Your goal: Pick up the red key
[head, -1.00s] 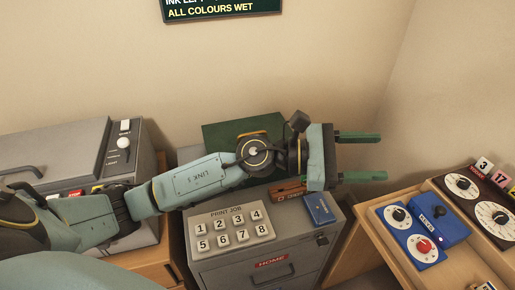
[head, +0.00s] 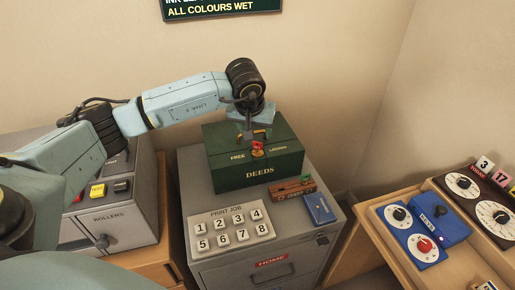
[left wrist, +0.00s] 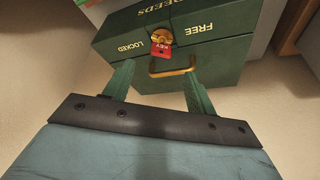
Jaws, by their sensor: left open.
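The red key (head: 257,149), with a red tag, sits at a round brass lock on top of the green DEEDS box (head: 260,177). The key also shows in the left wrist view (left wrist: 160,50), between the words FREE and LOCKED and beside a brass handle (left wrist: 172,68). My left gripper (head: 254,134) is open and points down at the box top from behind the key. In the left wrist view its two green fingers (left wrist: 158,72) are spread, with the handle between them and the key just beyond. I see nothing held. My right gripper is not in view.
The box stands on a grey cabinet (head: 280,240) with a PRINT JOB number pad (head: 231,228), a small brown block (head: 291,188) and a blue booklet (head: 320,209) in front. A grey machine (head: 112,215) stands left. A desk with dial panels (head: 413,233) is right.

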